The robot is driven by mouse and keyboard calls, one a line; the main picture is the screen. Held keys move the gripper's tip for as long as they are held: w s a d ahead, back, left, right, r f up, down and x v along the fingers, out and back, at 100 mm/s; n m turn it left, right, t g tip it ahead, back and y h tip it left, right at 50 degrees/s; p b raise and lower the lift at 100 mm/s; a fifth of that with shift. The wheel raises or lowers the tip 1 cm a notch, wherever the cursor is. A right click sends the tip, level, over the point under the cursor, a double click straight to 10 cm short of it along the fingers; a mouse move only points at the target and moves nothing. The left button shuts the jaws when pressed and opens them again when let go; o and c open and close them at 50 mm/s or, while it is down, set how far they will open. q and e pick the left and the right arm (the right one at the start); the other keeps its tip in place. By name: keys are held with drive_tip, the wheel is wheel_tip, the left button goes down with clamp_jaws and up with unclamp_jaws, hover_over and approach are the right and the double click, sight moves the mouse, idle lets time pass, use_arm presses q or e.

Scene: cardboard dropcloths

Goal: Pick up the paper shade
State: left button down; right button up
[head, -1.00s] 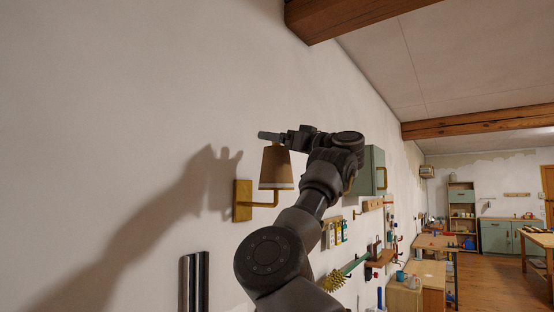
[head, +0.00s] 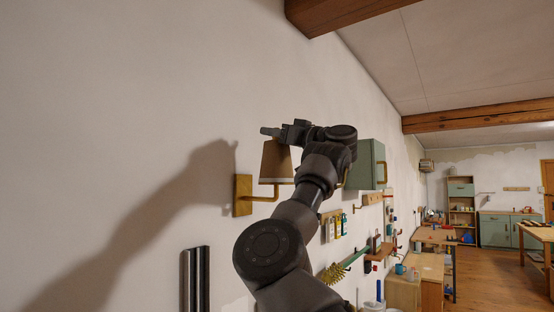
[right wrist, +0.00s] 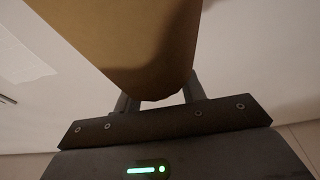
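The paper shade (head: 275,163) is a tan, tapered cone, narrow end up, on a brass wall bracket (head: 243,196) in the head view. My right gripper (head: 271,132) is at its top rim. In the right wrist view the shade (right wrist: 135,45) fills the upper middle, very close. The two fingers of my right gripper (right wrist: 160,98) stand apart on either side of its near end, and their tips are hidden behind it. I cannot tell whether they press on it. My left gripper is not in view.
A green wall cabinet (head: 366,165) hangs just beyond my right arm. Dark vertical bars (head: 195,279) are on the wall below left. Tools and a green-handled brush (head: 335,271) hang further along. Workbenches (head: 437,237) stand at the right.

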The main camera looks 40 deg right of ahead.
drive_tip(key=c, duration=0.6)
drive_tip(key=shift+r+p, duration=2.6)
drive_tip(key=shift+r, duration=1.95)
drive_tip(key=shift+c, duration=0.2)
